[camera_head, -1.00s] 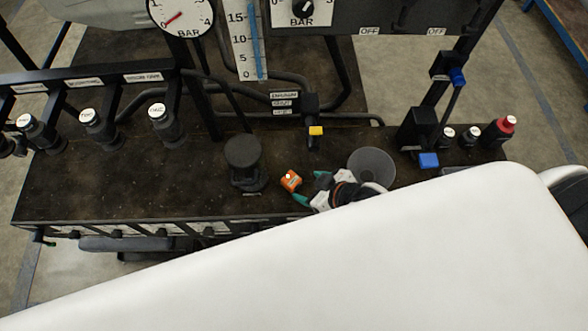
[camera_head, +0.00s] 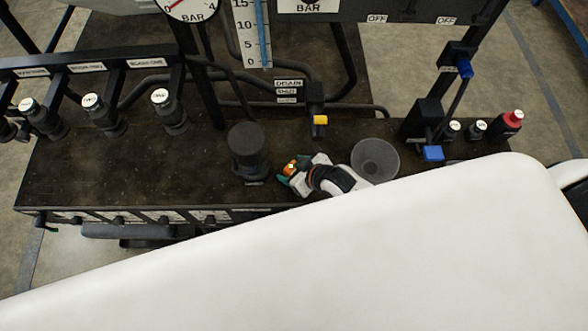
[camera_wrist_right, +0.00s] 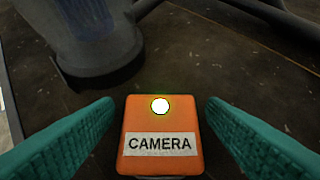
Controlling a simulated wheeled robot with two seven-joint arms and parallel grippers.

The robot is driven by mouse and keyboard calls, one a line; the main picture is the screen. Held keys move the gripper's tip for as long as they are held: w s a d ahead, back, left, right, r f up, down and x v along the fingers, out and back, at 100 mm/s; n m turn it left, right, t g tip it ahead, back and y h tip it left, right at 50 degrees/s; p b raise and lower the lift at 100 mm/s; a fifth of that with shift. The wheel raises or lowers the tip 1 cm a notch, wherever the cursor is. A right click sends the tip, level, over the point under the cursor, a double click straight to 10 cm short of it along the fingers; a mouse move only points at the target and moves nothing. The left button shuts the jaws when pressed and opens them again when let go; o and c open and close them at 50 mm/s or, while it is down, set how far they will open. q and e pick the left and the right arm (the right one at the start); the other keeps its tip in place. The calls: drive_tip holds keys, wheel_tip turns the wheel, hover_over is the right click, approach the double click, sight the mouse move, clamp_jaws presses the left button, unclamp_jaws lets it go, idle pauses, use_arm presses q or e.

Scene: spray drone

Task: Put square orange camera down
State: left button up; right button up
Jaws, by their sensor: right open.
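The square orange camera (camera_head: 290,168) rests on the dark bench top, just right of a black cylindrical fitting. In the right wrist view the camera (camera_wrist_right: 162,128) shows a white "CAMERA" label and a round white spot. My right gripper (camera_head: 289,174) is open around it. Its green fingers stand on either side of the camera, with a gap visible on each side in the right wrist view (camera_wrist_right: 160,130). My left gripper is not in view.
The black cylindrical fitting (camera_head: 248,150) stands close to the camera's left. A grey round cup (camera_head: 375,160) is right of my gripper. A yellow-handled valve (camera_head: 320,120) is behind. Bare bench top (camera_head: 130,165) lies to the left.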

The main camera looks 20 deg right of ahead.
drive_tip(key=shift+c, duration=0.5)
drive_tip(key=c, duration=1.1)
drive_tip(key=shift+r, duration=0.1)
